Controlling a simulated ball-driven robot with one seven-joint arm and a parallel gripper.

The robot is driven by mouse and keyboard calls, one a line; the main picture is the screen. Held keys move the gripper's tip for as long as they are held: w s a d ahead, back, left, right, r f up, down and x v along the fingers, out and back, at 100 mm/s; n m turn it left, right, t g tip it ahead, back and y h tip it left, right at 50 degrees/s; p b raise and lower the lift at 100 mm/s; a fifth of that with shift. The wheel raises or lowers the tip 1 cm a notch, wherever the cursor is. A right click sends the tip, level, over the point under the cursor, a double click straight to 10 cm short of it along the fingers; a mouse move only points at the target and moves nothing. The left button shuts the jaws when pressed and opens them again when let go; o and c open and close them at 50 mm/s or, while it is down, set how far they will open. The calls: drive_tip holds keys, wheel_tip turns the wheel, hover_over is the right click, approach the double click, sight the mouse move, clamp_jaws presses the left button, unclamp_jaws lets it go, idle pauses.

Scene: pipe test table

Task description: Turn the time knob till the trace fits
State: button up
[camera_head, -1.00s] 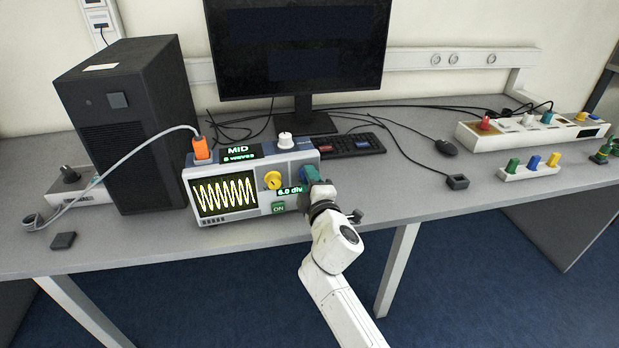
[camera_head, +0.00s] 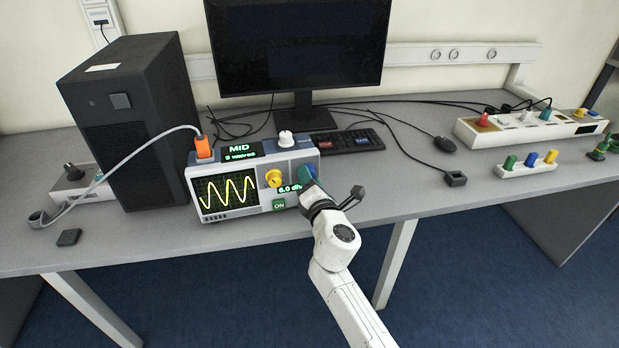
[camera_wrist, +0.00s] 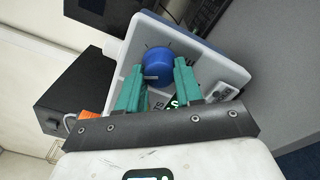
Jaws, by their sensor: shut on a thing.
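The oscilloscope (camera_head: 240,205) stands on the bench, and its lit screen (camera_head: 228,193) shows a yellow trace of about 3 waves. The small display on top (camera_head: 240,151) reads MID, with a lower line that looks like 3 waves. The blue time knob (camera_wrist: 158,64) is on the right of the front panel. In the wrist view the teal fingers of my gripper (camera_wrist: 158,72) are on either side of it, shut on it. In the head view my gripper (camera_head: 315,184) partly hides this knob.
A yellow knob (camera_head: 273,178) sits beside a 6.0 div readout, above a green ON button (camera_head: 279,205). A white knob (camera_head: 285,138) and an orange plug (camera_head: 205,147) with a grey cable are on top. A black computer tower (camera_head: 135,130) stands to the left.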

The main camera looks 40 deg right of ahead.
drive_tip(key=shift+a+f+n, duration=0.1)
drive_tip(key=shift+n, duration=0.4)
drive_tip(key=o, duration=1)
drive_tip(key=shift+o, duration=0.2)
drive_tip(key=v, duration=1)
drive_tip(key=shift+s+a, duration=0.2)
drive_tip(key=shift+s, duration=0.1)
